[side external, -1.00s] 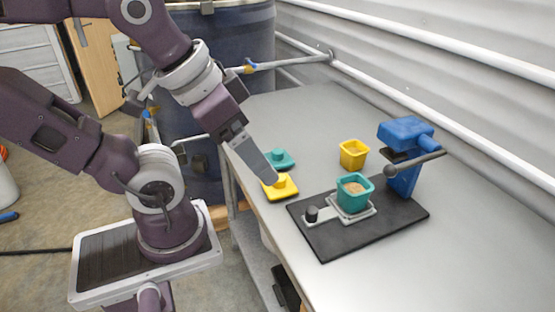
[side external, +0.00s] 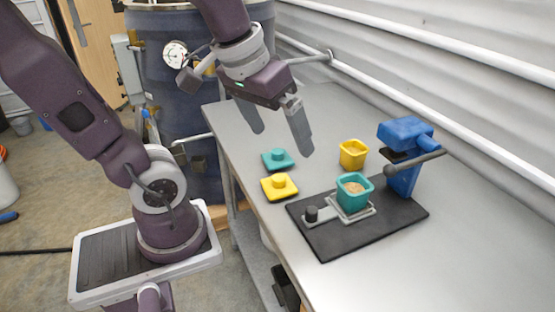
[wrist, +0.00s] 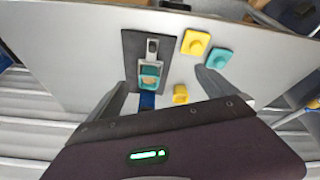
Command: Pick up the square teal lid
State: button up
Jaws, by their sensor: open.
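The square teal lid (side external: 278,159) lies flat on the grey table with its round knob up, near the table's left edge. In the wrist view the teal lid (wrist: 218,57) is at the upper right, beyond the right fingertip. My gripper (side external: 280,140) is open and empty, its fingers pointing down, above the table near the lid. In the wrist view the gripper fingers (wrist: 165,78) are spread wide, and the lid is not between them. A square yellow lid (side external: 279,186) lies just in front of the teal one.
A teal cup (side external: 353,192) with brown contents stands in a holder on the black board (side external: 330,240). A blue press (side external: 404,150) with a lever stands at the board's back. A yellow cup (side external: 353,154) stands behind. Pipes run along the wall. The right side of the table is clear.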

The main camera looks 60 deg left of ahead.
jog(key=w+a+f+n+g, duration=0.2)
jog(key=w+a+f+n, duration=0.3)
jog(key=w+a+n, duration=0.4)
jog(key=n+g, duration=0.2)
jog(key=n, duration=0.2)
send_over(278, 151)
jog(key=shift+h, duration=0.3)
jog(key=f, duration=1)
jog(key=shift+s+a+f, duration=0.1)
jog(key=shift+s+a, duration=0.05)
jog(key=shift+s, duration=0.05)
jog(key=f, duration=0.7)
jog(key=shift+w, duration=0.2)
jog(key=shift+d, duration=0.2)
jog(key=c, duration=1.4)
